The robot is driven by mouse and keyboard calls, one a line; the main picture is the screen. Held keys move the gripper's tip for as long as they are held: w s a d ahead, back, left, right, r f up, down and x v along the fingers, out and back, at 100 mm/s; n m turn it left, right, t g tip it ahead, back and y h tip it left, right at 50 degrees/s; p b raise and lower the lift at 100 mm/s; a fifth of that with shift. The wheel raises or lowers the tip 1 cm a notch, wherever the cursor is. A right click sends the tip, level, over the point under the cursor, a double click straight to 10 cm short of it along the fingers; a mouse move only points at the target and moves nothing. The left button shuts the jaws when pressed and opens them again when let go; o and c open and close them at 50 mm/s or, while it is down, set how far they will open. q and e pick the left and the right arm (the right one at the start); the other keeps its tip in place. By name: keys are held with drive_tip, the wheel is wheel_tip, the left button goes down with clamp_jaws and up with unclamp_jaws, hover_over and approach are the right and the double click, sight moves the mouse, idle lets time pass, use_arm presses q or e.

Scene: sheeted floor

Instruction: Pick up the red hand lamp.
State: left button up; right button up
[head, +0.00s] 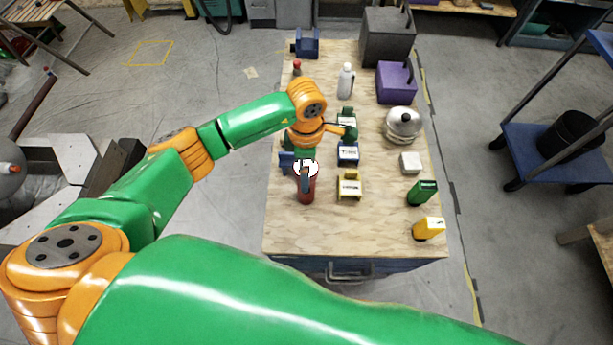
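The red hand lamp (311,190) stands on the wooden bench top (340,225), left of the middle and toward the near edge. It is small in the head view and partly covered. My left arm reaches in from the left and bends down over the bench. Its gripper (306,172) is at the lamp, with a white part above it and a dark part over the red body. The fingers are too small and covered to tell whether they are open, or touch the lamp. My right gripper is out of view.
A silver domed pot (403,122), white block (411,162), green item (422,192) and yellow item (429,228) line the right side. A white bottle (346,80) and purple box (396,82) stand farther back.

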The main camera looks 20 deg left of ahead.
use_arm(q)
drive_tip(key=shift+w+f, duration=0.2)
drive_tip(key=shift+f, duration=0.3)
drive_tip(key=shift+s, duration=0.15)
drive_tip(key=c, duration=0.7)
clamp_jaws()
drive_tip(key=shift+r, duration=0.1)
